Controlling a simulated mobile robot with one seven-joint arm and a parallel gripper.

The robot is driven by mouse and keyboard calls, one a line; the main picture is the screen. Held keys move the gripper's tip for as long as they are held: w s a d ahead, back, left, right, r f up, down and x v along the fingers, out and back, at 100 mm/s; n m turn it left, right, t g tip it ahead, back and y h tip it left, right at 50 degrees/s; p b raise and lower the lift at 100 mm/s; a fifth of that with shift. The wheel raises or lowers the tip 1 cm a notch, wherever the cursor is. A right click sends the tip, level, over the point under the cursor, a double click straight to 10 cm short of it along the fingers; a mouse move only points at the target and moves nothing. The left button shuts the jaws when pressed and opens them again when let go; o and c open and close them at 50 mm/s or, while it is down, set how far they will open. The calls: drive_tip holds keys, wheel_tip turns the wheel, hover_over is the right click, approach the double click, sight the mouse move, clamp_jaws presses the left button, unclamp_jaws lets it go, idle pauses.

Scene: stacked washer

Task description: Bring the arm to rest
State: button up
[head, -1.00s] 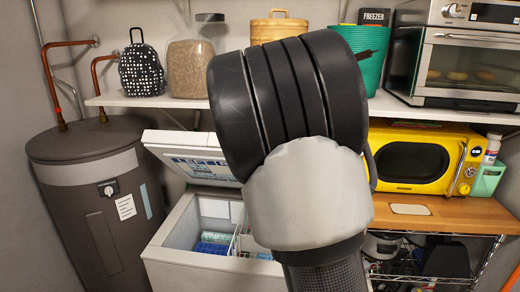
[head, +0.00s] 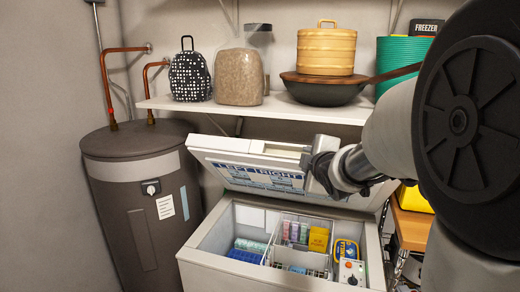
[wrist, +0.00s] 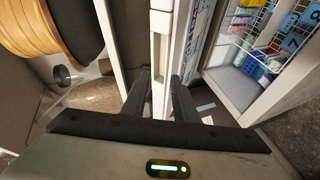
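My gripper (head: 318,168) is at the top right edge of the freezer's raised lid (head: 230,150). In the wrist view my gripper (wrist: 158,78) has its two dark fingers apart, with the white lid edge (wrist: 160,45) between them. I see no clear contact between fingers and lid. The chest freezer (head: 205,270) stands open below, its lid tilted up with a blue-and-white LEFT/RIGHT label inside. My arm reaches in from the right and covers much of the right side of the head view.
A shelf (head: 290,112) above the lid holds a patterned backpack (head: 188,75), a jar (head: 238,75), a dark pan (head: 325,92) and a wooden container (head: 326,50). A water heater (head: 140,200) stands left. Colourful packs fill the freezer's baskets. A yellow appliance (head: 415,198) is partly hidden at right.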

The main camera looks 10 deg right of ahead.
drive_tip(key=s+a+f+m+g, duration=0.1)
drive_tip(key=s+m, duration=0.4)
drive_tip(key=s, duration=0.6)
drive_tip(key=s+a+f+m+g+p, duration=0.1)
drive_tip(key=s+m+g, duration=0.4)
drive_tip(key=s, duration=0.6)
drive_tip(key=s+a+f+m+g, duration=0.2)
drive_tip(key=s+a+m, duration=0.2)
drive_tip(key=s, duration=0.7)
drive_tip(key=shift+s+a+f+m+g+y+p, duration=0.15)
drive_tip(key=shift+s+a+m+g+y+p, duration=0.05)
drive_tip(key=shift+a+m+g+y+p, duration=0.2)
drive_tip(key=shift+f, duration=0.1)
